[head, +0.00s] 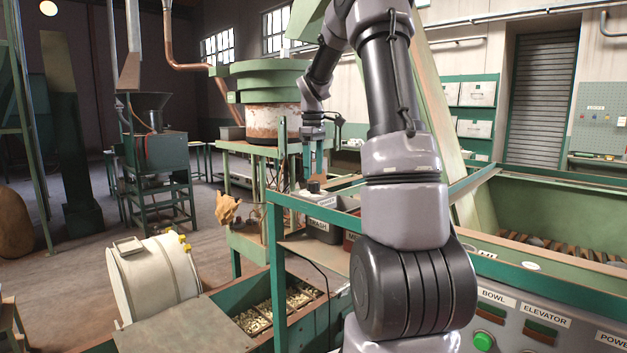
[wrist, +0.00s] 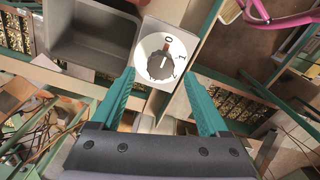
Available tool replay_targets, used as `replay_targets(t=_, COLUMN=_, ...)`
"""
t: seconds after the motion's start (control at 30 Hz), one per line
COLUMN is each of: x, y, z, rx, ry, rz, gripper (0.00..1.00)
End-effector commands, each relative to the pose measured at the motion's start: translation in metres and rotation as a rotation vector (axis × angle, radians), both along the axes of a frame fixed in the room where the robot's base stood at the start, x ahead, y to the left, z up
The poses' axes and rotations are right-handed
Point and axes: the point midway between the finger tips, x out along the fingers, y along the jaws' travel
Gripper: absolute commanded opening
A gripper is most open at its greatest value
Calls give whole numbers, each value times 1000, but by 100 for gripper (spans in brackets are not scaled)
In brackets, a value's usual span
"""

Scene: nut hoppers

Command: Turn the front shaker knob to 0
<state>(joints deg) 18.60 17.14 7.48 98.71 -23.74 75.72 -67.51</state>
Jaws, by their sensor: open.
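The dial sits on a pale box, which appears in the head view with a SHAKER label (head: 327,201) and a dark knob on top. My gripper (wrist: 159,76) is open, its teal fingers on either side of the dial's lower part, with nothing between them gripped. In the head view my gripper (head: 316,160) hangs above the box.
A grey bin (wrist: 92,40) stands right beside the dial box. A green rail (head: 325,212) crosses in front of it. Nut trays (head: 270,310) lie lower down. A pink curved tube (wrist: 275,17) shows at upper right in the wrist view.

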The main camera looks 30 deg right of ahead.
Motion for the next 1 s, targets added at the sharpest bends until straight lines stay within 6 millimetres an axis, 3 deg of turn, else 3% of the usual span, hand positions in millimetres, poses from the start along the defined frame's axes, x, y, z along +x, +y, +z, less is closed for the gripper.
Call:
replay_targets(t=0.2, x=0, y=0, z=44, rx=0, ry=-4, rz=-1, gripper=78)
replay_targets(t=0.4, x=0, y=0, z=64, rx=0, ry=-1, rz=0, gripper=78)
replay_targets(t=1.0, x=-3, y=3, z=69, rx=0, ry=-6, rz=-8, gripper=78)
